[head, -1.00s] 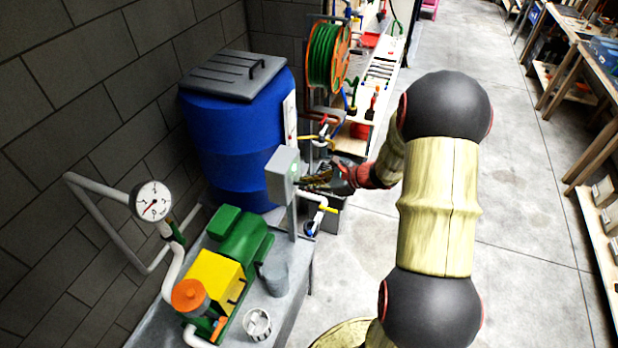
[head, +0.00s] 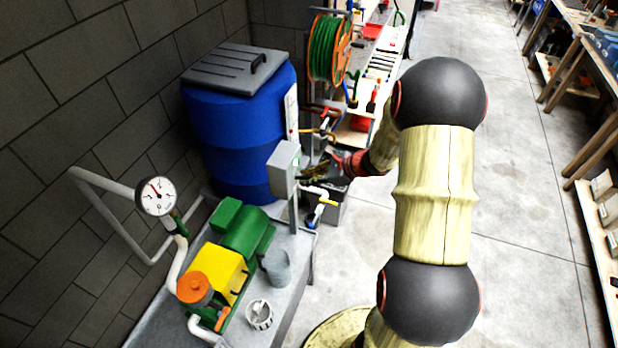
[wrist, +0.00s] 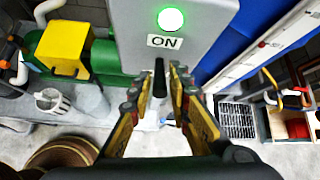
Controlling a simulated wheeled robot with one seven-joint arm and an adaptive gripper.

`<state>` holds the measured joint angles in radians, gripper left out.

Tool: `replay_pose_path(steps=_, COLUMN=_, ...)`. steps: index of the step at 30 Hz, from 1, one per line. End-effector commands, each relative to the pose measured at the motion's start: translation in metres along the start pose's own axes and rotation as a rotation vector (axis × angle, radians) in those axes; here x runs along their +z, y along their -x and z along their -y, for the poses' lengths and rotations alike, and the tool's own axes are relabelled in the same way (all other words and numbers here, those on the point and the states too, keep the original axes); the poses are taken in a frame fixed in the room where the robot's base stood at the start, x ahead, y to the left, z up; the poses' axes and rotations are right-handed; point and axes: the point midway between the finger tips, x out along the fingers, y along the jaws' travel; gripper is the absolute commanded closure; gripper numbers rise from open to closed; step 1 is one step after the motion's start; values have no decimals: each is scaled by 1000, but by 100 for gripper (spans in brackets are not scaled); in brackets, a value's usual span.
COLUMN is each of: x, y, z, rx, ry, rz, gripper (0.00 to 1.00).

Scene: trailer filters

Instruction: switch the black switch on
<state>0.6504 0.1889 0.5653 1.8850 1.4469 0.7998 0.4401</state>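The grey switch box (head: 283,167) stands on a post beside the blue barrel. In the wrist view the box face (wrist: 128,18) carries a lit green lamp (wrist: 171,18) above an "ON" label (wrist: 165,41). The black switch (wrist: 159,78) is a short lever below the label. My gripper (wrist: 161,72) is parted, with one yellow-and-black finger on each side of the lever. Gaps seem to show beside the lever, though contact is hard to judge. In the head view my gripper (head: 314,174) is at the box's right side, and the switch is hidden.
A blue barrel (head: 235,130) stands behind the box. The green and yellow pump (head: 217,265), a pressure gauge (head: 157,196) and a bucket (head: 277,268) are to the left. A hose reel (head: 330,48) is behind. Open floor (head: 520,240) lies to the right.

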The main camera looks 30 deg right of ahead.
Motion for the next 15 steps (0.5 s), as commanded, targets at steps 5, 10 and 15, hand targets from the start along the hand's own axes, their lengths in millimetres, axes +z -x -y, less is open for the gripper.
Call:
replay_pose_path(steps=5, x=0, y=0, z=0, rx=0, ry=0, rz=0, gripper=71)
replay_pose_path(steps=10, x=0, y=0, z=0, rx=0, ry=0, rz=1, gripper=71)
replay_pose_path(steps=15, x=0, y=5, z=1, rx=-2, ry=0, rz=1, gripper=71)
